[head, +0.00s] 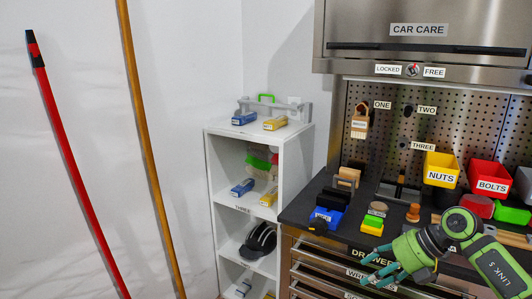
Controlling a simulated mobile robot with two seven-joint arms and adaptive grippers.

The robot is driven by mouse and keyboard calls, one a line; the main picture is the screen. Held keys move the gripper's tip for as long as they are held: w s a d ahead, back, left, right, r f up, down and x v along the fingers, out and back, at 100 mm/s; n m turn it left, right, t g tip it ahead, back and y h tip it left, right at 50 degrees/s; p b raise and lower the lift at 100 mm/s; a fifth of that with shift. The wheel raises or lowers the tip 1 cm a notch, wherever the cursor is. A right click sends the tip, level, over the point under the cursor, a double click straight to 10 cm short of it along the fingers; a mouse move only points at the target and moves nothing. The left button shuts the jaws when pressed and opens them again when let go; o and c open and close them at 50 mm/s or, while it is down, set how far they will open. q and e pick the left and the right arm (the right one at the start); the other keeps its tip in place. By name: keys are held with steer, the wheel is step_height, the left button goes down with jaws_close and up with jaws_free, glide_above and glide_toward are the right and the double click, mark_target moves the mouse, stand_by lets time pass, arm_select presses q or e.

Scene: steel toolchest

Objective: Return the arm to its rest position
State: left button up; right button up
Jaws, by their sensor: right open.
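My right gripper (378,272) has teal fingers on a green and dark arm that comes in from the lower right. Its fingers are spread apart and appear empty. It is in front of the steel toolchest, near the front edge of the dark worktop (296,212) and over the drawer fronts (310,256). Whether it touches the chest cannot be told. My left gripper is not in view.
On the worktop stand a blue box (327,217), a yellow-green block (373,222) and a wooden knob (413,212). A yellow NUTS bin (441,168) and red BOLTS bin (489,177) hang behind. A white shelf (226,177) stands left; red (66,150) and wooden (143,130) poles lean farther left.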

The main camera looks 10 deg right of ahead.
steer(key=w+a+f+m+t+y, duration=0.25)
steer(key=a+f+m+y, duration=0.25)
steer(key=a+f, duration=0.35)
steer(key=s+d+f+m+t+h, duration=0.2)
steer(key=s+f+m+t+h, duration=0.15)
steer(key=f+m, duration=0.6)
steer(key=s+d+f+m+t+h, duration=0.25)
steer(key=f+m+h, duration=0.2)
steer(key=f, duration=0.95)
steer(key=s+f+m+g+h, duration=0.3)
steer(key=s+f+m+g, duration=0.25)
steer(key=s+f, duration=1.25)
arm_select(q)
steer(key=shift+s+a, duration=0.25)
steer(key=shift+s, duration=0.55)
arm_select(e)
steer(key=s+a+f+m+g, duration=0.1)
steer(key=s+f, duration=0.1)
steer(key=s, duration=0.6)
steer(key=s+a+f+m+g, duration=0.1)
steer(key=s+a+f+g, duration=0.1)
steer(key=s, duration=0.6)
steer(key=s+a+f+m+g+h, duration=0.1)
steer(key=s+f+m+g, duration=0.1)
steer(key=s, duration=0.6)
steer(key=shift+s+a+f, duration=0.2)
steer(key=shift+a+f, duration=0.15)
steer(key=shift+f, duration=0.15)
